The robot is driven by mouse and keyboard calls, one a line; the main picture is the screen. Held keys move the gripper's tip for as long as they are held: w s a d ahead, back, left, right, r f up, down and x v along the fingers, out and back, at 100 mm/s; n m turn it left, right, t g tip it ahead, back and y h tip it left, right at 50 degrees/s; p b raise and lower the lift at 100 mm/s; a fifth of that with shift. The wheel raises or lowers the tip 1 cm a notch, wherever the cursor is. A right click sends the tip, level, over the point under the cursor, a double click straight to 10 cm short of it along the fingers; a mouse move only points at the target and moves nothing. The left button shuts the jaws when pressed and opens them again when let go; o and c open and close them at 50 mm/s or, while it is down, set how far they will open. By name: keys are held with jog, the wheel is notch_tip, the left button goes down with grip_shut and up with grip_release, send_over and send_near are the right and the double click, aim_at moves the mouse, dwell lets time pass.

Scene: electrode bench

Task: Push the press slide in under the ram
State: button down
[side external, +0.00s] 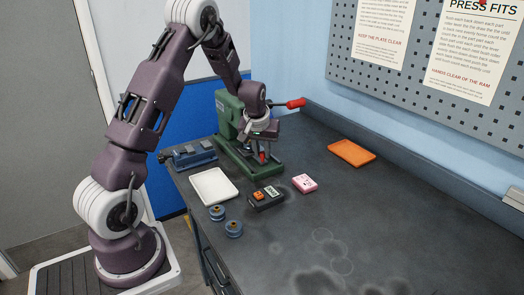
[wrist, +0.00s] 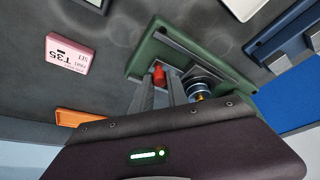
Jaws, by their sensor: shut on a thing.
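The green press (side external: 228,118) stands at the far left of the bench, with a red-tipped lever (side external: 295,103) at its upper right. Its green base (wrist: 147,60) also shows in the wrist view. The slide's red knob (wrist: 159,76) stands up over the base and also shows in the side view (side external: 262,158). My gripper (wrist: 161,88) is down at the press, its two fingers shut on the red knob. A dark round part with a brassy bit (wrist: 203,86) sits just right of the fingers in the wrist view. My wrist hides most of the ram and slide.
A white tray (side external: 196,197), a dark box with orange buttons (side external: 266,199) and a pink box (side external: 304,183) lie in front of the press. An orange tray (side external: 351,152) lies right; the front bench is clear.

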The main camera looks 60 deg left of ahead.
jog(key=shift+a, duration=1.75)
jog(key=c, duration=1.3)
grip_release()
